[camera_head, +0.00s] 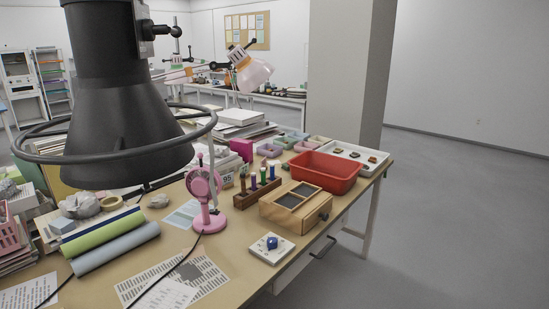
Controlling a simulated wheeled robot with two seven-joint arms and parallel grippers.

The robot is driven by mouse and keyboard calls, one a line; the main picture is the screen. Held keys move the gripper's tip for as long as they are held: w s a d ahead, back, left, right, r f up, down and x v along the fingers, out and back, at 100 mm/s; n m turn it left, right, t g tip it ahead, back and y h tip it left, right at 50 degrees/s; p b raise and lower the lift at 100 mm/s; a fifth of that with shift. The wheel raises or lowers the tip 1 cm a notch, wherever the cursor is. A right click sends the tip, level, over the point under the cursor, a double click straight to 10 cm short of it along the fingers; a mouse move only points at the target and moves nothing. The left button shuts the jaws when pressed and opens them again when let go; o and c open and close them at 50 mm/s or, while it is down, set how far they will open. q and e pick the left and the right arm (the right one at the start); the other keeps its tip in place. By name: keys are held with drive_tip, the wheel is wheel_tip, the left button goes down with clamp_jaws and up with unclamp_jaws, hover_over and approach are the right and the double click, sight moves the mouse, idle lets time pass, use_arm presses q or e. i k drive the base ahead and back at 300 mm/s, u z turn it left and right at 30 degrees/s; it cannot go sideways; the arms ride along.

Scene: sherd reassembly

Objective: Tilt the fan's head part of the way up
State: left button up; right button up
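The pink fan (205,195) stands upright on the table, left of the wooden tool rack. Its round head (202,184) sits on a short stem above a round base (209,222), and is seen partly from the side. I cannot tell its exact tilt. A dark cable runs from the base towards the front of the table. Neither of my grippers is in view.
A large black hood (125,110) with a ring hangs over the table, up and left of the fan. A wooden box (296,207), a red tray (327,172) and a white block with a blue knob (271,248) lie right of it. Rolls (115,246) lie left. Open floor is at right.

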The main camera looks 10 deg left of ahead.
sight(198, 186)
drive_tip(key=z, duration=1.4)
drive_tip(key=i, duration=1.3)
drive_tip(key=u, duration=3.1)
